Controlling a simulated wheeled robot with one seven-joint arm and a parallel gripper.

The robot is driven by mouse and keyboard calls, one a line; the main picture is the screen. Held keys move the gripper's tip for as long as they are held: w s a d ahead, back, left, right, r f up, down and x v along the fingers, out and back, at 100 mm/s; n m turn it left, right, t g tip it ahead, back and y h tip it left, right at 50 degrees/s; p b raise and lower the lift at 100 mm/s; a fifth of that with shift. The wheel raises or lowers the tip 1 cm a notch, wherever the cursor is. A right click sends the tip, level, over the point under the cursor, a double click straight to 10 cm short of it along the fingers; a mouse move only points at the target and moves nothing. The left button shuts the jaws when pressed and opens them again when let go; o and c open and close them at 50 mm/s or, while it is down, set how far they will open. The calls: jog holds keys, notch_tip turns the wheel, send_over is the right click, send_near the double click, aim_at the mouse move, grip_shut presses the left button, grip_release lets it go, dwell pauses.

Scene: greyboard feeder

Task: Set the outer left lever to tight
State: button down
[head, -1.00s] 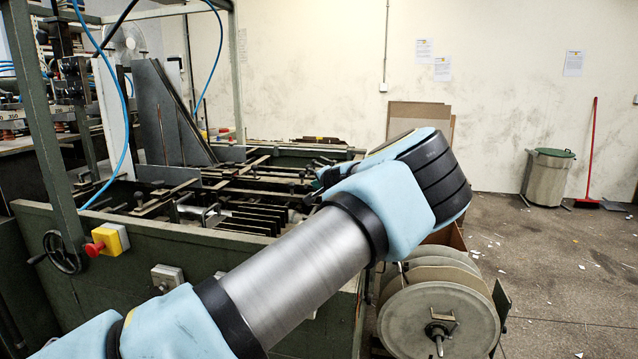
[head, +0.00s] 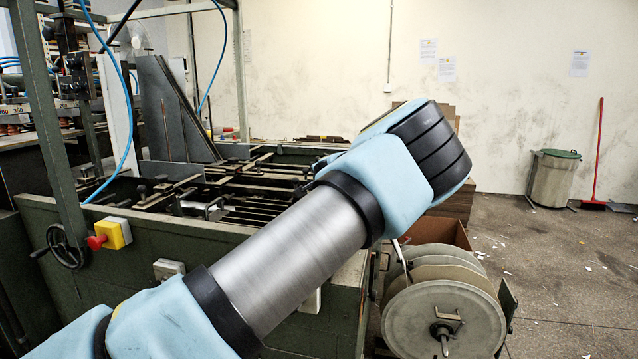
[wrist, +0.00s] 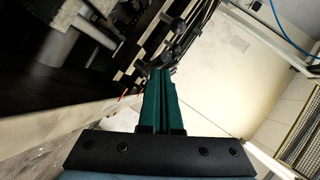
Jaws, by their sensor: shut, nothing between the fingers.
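The feeder (head: 130,250) is a dark green machine frame with rails and bars across its open top, at the left of the head view. Several dark round-knobbed levers (wrist: 178,26) show in the wrist view, beyond and slightly right of my fingertips. I cannot tell which is the outer left lever or how it is set. My gripper (wrist: 160,72) has two green fingers, shut together and empty, pointing towards the knobs and apart from the nearest one as far as I can see. In the head view my own arm hides the gripper.
A red stop button (head: 96,242) on a yellow box and a handwheel (head: 66,250) sit on the feeder's front side. A large reel (head: 443,318) stands right of the feeder. A bin (head: 553,178) and a red broom (head: 597,150) stand by the wall. Floor at right is mostly free.

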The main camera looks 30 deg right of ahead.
jog(key=w+m+g+h, duration=0.1)
jog(key=a+m+g+h+b, duration=0.1)
jog(key=m+h, duration=0.1)
jog(key=w+a+m+g+h, duration=0.1)
jog(key=m+h, duration=0.1)
jog(key=shift+w+a+r, duration=0.15)
jog(key=shift+w, duration=0.2)
jog(key=w+m+g+h+p, duration=0.1)
jog(key=m+g, duration=0.1)
jog(key=w+m+g+h+p, duration=0.1)
jog(key=m+g, duration=0.1)
jog(key=w+m+g+h+p, duration=0.1)
jog(key=m+g+h, duration=0.1)
jog(key=shift+w+p, duration=0.2)
jog(key=shift+p, duration=0.15)
jog(key=shift+w+f, duration=0.2)
